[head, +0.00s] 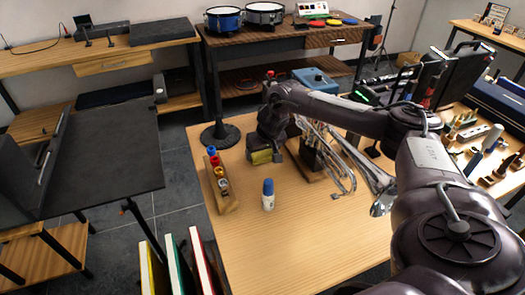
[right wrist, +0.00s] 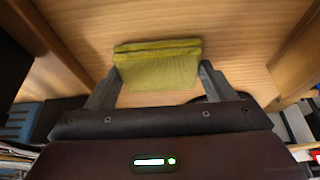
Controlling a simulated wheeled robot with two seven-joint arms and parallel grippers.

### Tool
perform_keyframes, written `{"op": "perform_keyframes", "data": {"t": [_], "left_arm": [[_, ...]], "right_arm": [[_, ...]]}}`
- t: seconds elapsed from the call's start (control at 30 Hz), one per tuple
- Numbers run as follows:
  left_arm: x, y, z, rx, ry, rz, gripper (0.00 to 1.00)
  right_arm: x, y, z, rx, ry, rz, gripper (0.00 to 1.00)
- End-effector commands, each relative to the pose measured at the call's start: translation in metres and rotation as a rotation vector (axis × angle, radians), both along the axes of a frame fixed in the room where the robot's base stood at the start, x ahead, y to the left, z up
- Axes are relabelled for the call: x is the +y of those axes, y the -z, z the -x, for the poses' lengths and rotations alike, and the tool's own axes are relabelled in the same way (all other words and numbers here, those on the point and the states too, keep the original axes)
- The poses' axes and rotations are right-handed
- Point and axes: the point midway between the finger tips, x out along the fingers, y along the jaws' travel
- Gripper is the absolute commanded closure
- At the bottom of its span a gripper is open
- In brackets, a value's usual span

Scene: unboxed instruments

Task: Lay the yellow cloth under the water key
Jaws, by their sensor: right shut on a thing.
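My right gripper (head: 264,150) reaches in over the wooden table and is shut on the yellow cloth (head: 262,157). In the right wrist view the folded cloth (right wrist: 158,66) is held between the two fingers (right wrist: 160,72), with wood behind it. The silver brass instrument (head: 338,165) lies just right of the gripper on a brown wooden stand (head: 304,165), its tubes overhanging toward the table's middle. I cannot pick out the water key; it is too small or hidden. Whether the cloth touches the table is unclear. My left gripper is not in view.
A wooden rack with several coloured-topped bottles (head: 222,187) stands left of the gripper. A white bottle with a blue cap (head: 268,195) stands in front. A black round base (head: 220,136) is behind the rack. The table (head: 290,245) is bare toward the front.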

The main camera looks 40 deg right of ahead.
Motion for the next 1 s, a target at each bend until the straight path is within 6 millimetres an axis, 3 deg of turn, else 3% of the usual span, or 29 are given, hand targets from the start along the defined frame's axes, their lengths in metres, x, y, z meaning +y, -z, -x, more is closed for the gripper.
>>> {"op": "perform_keyframes", "data": {"t": [0.1,0.13,0.3,0.67,1.0], "left_arm": [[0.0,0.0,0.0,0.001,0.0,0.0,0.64],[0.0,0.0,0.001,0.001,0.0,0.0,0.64],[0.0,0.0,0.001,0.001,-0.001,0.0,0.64],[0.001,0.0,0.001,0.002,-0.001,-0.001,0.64],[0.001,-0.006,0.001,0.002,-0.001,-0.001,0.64]], "right_arm": [[0.0,0.003,0.0,0.001,0.0,0.0,0.45],[0.0,0.003,0.0,0.001,-0.001,0.0,0.21],[0.0,0.003,0.0,0.0,0.0,0.0,0.02],[0.0,-0.005,0.001,-0.001,0.001,0.0,0.02],[0.008,-0.067,0.025,-0.003,-0.001,0.0,0.02]]}}
